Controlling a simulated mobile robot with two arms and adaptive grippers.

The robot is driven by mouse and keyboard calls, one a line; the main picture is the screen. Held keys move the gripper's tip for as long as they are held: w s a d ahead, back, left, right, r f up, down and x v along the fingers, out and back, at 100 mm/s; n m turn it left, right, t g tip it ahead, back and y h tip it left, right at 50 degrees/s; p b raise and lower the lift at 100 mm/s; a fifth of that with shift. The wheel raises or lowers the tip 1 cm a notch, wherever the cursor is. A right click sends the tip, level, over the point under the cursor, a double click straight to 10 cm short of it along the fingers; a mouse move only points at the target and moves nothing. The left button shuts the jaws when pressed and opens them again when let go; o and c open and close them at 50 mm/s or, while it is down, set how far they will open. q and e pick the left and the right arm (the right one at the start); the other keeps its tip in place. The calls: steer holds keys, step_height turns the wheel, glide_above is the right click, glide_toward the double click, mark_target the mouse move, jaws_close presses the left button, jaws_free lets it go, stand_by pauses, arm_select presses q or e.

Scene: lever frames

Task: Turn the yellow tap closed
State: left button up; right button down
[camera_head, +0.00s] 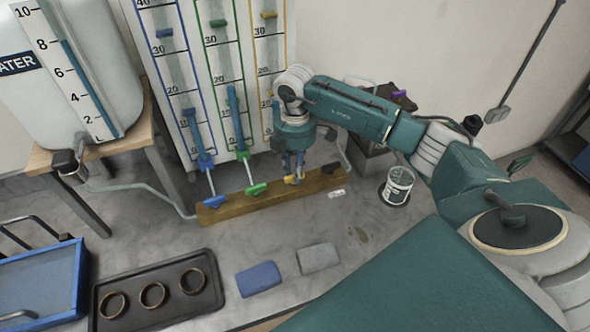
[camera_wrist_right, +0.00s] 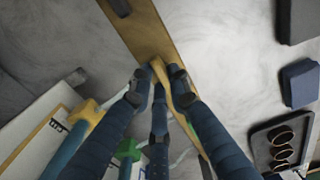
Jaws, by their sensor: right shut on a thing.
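The yellow tap (camera_head: 290,180) is the rightmost of three taps on a wooden beam (camera_head: 235,207) on the bench. My right gripper (camera_head: 293,168) reaches down to it from above, and its fingers hide much of the tap. In the right wrist view the fingertips (camera_wrist_right: 160,82) are closed around the yellow tap handle (camera_wrist_right: 160,68), above the beam (camera_wrist_right: 138,28). The tap's exact angle is hard to tell. The green tap (camera_head: 256,189) and blue tap (camera_head: 212,201) sit to the left. My left gripper is not in view.
A gauge board (camera_head: 212,65) with blue, green and yellow scales stands behind. A water tank (camera_head: 75,70) is at left. A dark tray (camera_head: 157,291) with three rings, a blue block (camera_head: 258,279), a grey block (camera_head: 318,258) and a can (camera_head: 397,185) stand around.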

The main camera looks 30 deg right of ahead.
steer(key=shift+w+r, duration=0.1)
steer(key=c, duration=1.6)
jaws_free()
steer(key=shift+c, duration=0.2)
step_height(320, 180, up, 12)
